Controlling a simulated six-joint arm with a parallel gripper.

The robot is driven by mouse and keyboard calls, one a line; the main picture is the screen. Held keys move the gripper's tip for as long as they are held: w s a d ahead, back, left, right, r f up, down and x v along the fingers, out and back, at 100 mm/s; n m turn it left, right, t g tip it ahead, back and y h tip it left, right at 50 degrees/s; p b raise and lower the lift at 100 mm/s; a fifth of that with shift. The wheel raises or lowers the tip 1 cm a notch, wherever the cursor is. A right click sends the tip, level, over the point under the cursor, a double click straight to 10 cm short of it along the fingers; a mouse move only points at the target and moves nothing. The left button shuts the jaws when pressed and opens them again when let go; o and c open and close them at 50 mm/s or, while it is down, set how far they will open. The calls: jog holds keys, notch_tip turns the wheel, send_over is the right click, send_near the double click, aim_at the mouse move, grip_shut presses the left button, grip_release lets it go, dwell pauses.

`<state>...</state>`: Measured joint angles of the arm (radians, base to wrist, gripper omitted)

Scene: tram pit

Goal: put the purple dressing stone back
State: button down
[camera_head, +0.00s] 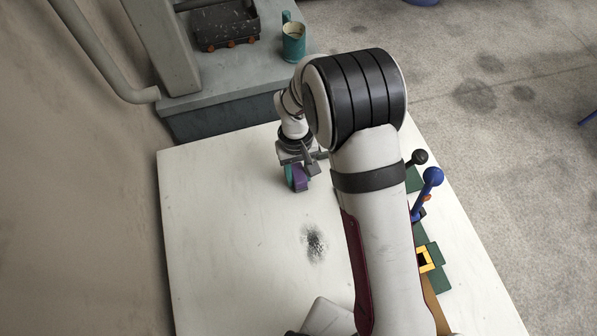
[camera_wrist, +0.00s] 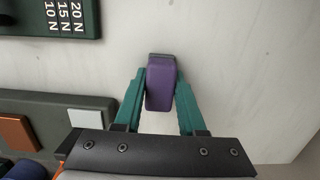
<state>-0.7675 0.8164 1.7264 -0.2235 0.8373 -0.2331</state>
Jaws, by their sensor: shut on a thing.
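The purple dressing stone (camera_wrist: 160,85) is a rounded purple block between the two teal fingers of my gripper (camera_wrist: 159,82) in the wrist view. My gripper is shut on it. In the head view the stone (camera_head: 299,178) shows below my gripper (camera_head: 297,180), over the far part of the white table (camera_head: 215,215). I cannot tell whether the stone touches the tabletop. A dark green block (camera_wrist: 75,125) with an orange and a pale inset lies left of the gripper in the wrist view.
A dark green plate with the marks 20 N, 15 N and 10 N (camera_wrist: 50,18) lies at upper left in the wrist view. Levers with a black knob (camera_head: 420,157) and a blue knob (camera_head: 433,177) stand at the right. A teal mug (camera_head: 293,40) stands on the grey ledge behind. The table's left side is clear.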

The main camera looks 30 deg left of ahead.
aim_at(299, 167)
jog(key=shift+f, duration=0.15)
jog(key=shift+c, duration=2.4)
grip_release()
notch_tip(299, 167, up, 16)
jog(key=w, duration=0.1)
jog(key=s+d+r+m+y, duration=0.15)
jog(key=d+r+m, duration=0.25)
jog(key=d, duration=0.4)
jog(key=s+d+r+m, duration=0.3)
jog(key=d+m, duration=0.1)
jog(key=d, duration=0.5)
jog(key=s+d+m, duration=0.3)
jog(key=s, duration=0.3)
jog(key=s+d+f+m+y, duration=0.1)
jog(key=s+d+m, duration=0.2)
jog(key=s, duration=0.3)
jog(key=shift+d+f+m+t, duration=0.3)
jog(key=shift+d+t, duration=0.1)
jog(key=shift+d, duration=0.1)
